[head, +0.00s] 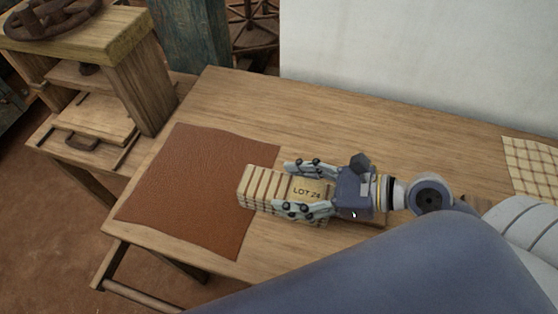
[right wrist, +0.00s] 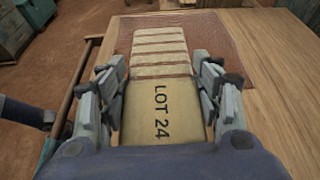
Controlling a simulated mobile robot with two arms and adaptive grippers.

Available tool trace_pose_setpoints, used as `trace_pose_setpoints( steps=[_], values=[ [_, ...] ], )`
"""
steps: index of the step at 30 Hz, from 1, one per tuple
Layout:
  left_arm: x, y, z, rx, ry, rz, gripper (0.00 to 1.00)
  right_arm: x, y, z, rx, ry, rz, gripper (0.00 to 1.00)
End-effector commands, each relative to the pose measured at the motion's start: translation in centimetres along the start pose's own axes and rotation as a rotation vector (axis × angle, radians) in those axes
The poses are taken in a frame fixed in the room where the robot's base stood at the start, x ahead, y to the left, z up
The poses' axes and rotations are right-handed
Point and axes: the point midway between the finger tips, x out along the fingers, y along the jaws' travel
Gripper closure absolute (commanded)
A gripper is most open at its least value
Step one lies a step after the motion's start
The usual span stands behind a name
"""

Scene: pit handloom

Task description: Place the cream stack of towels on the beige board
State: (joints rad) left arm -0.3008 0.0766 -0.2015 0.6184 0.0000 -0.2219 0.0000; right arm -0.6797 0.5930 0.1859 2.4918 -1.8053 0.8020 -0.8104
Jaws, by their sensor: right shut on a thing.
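The cream stack of towels (head: 262,189) has brown stripes and a band reading LOT 24. My right gripper (head: 303,190) is shut on it, with one finger along each long side. In the right wrist view the stack (right wrist: 160,52) extends forward from between the fingers (right wrist: 165,95). The stack's far end is at the right edge of the brown leather mat. I cannot tell whether it touches the table. A thin brownish edge (head: 377,222) shows below my gripper; it may belong to the beige board, mostly hidden by my arm. My left gripper is not in view.
The brown leather mat (head: 185,190) lies flat and bare on the left of the wooden table (head: 310,110). A checked cream cloth (head: 530,165) lies at the far right. A wooden press (head: 110,90) stands beyond the left edge. The table's back middle is clear.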

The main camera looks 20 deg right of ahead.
Motion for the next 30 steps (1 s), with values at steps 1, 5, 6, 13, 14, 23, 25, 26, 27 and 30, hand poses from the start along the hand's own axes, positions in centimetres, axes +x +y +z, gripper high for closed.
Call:
trace_pose_setpoints(
  steps=[1, 5, 6, 13, 14, 23, 25, 26, 27, 30],
  values=[
    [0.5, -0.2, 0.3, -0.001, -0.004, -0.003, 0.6, 0.1, 0.5, -0.6, 0.001, -0.001, 0.0, 0.68],
    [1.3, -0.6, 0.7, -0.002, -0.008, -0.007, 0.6, 0.4, 0.4, -1.0, -0.003, -0.005, -0.004, 0.68],
    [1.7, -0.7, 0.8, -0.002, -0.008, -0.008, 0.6, 0.5, -0.1, -1.0, -0.006, -0.006, -0.005, 0.68],
    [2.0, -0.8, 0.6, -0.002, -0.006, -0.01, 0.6, 1.2, -4.5, -0.5, -0.003, -0.004, -0.007, 0.68],
    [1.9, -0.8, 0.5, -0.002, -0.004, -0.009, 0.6, 1.3, -5.1, -0.5, -0.002, -0.005, -0.007, 0.68],
    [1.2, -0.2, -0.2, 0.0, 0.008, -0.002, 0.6, 2.7, -11.4, -0.5, 0.0, -0.006, -0.007, 0.68],
    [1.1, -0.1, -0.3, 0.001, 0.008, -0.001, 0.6, 3.0, -12.6, -0.5, 0.0, -0.006, -0.007, 0.68],
    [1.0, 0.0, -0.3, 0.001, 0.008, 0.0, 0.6, 3.1, -13.1, -0.6, 0.0, -0.006, -0.007, 0.68],
    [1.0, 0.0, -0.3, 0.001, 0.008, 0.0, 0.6, 3.2, -13.6, -0.6, 0.0, -0.006, -0.007, 0.68],
    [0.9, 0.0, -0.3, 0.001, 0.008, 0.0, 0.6, 3.5, -14.4, -0.7, 0.001, -0.005, -0.004, 0.68]
  ],
)
